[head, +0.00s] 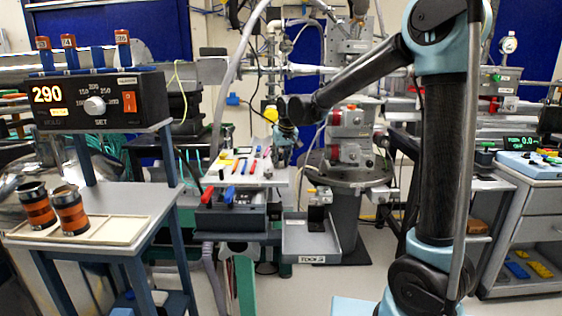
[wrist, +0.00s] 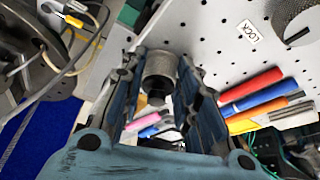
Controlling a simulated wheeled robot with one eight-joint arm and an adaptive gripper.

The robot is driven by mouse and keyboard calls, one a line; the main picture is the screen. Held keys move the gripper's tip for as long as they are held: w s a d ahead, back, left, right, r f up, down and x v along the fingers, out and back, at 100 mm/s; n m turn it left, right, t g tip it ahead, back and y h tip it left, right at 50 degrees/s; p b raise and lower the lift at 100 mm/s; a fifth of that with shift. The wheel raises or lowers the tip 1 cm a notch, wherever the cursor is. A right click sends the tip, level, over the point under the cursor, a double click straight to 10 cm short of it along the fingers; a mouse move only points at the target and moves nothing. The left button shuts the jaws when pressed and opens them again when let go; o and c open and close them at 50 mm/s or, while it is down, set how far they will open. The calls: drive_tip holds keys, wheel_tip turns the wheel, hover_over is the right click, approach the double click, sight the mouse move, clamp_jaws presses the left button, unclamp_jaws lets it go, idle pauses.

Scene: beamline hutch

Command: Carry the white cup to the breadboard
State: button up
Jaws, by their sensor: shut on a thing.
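My gripper (wrist: 160,80) is over the breadboard, a white board with rows of holes (wrist: 213,52). Its two dark blue fingers stand on either side of a small grey cylinder (wrist: 158,68) with a dark lower end, and appear shut on it. I cannot make out a clearly white cup in either view. In the head view my gripper (head: 283,150) is at the back right of the breadboard (head: 273,182), small and partly dark. Whether the held thing touches the board cannot be told.
Red, blue and orange pens (wrist: 252,85) lie on the board, near a knurled knob (wrist: 294,14) and a LOCK label. A grey TOOLS tray (head: 311,240) is in front at right. A controller reading 290 (head: 98,98) and two copper-banded cylinders (head: 70,210) stand left.

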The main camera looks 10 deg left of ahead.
drive_tip(key=o, duration=1.1)
drive_tip(key=shift+c, duration=0.2)
drive_tip(key=v, duration=1.2)
drive_tip(key=s+d+f+m+h, duration=0.1)
drive_tip(key=s+d+f, duration=0.15)
drive_tip(key=d, duration=0.65)
drive_tip(key=s+d+f+m, duration=0.1)
drive_tip(key=s+d+f, duration=0.15)
drive_tip(key=d, duration=0.65)
drive_tip(key=s+d+f+m+h, duration=0.1)
drive_tip(key=s+d, duration=0.3)
drive_tip(key=d, duration=0.6)
drive_tip(key=s+d+f+m+g, duration=0.1)
drive_tip(key=s+d+f+m, duration=0.3)
drive_tip(key=s+d+f, duration=1)
drive_tip(key=s+f, duration=0.2)
drive_tip(key=s, duration=0.1)
drive_tip(key=shift+s+h, duration=0.3)
drive_tip(key=shift+s, duration=0.1)
drive_tip(key=shift+d, duration=0.1)
